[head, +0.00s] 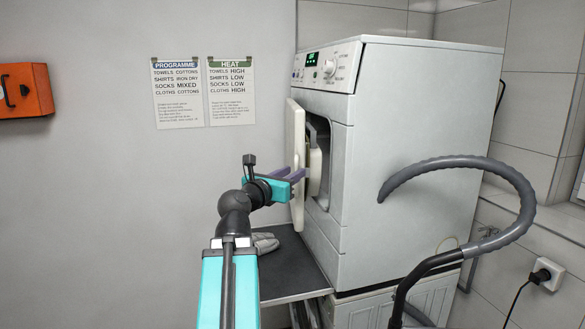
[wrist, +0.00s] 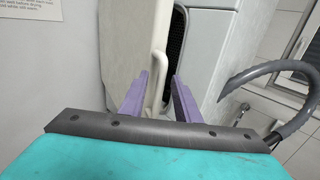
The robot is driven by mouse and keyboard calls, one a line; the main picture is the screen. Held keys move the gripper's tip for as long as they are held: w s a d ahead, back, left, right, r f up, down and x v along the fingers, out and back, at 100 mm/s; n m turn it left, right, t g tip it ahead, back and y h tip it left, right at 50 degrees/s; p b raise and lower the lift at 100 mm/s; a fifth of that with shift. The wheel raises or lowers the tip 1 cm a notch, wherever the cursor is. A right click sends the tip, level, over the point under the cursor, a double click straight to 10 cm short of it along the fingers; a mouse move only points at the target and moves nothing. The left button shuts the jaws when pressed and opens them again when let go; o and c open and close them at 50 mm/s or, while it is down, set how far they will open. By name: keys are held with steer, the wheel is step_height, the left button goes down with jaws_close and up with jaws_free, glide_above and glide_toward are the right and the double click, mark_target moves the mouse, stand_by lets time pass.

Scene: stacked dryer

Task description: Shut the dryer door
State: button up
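A pale curved bar (wrist: 155,75) shows between the fingers. My gripper (head: 299,174) is at the door; its purple fingers are apart in the wrist view (wrist: 160,76). I cannot tell whether they touch the door.
A dark shelf (head: 290,268) with a grey cloth (head: 265,242) lies below the door. A grey hose (head: 455,162) curves in front of the dryer's right side. Two posters (head: 204,92) and an orange box (head: 24,90) are on the left wall. A plug (head: 545,274) sits at lower right.

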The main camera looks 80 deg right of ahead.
steer(key=shift+s+d, duration=0.15)
steer(key=shift+d, duration=0.2)
jaws_close()
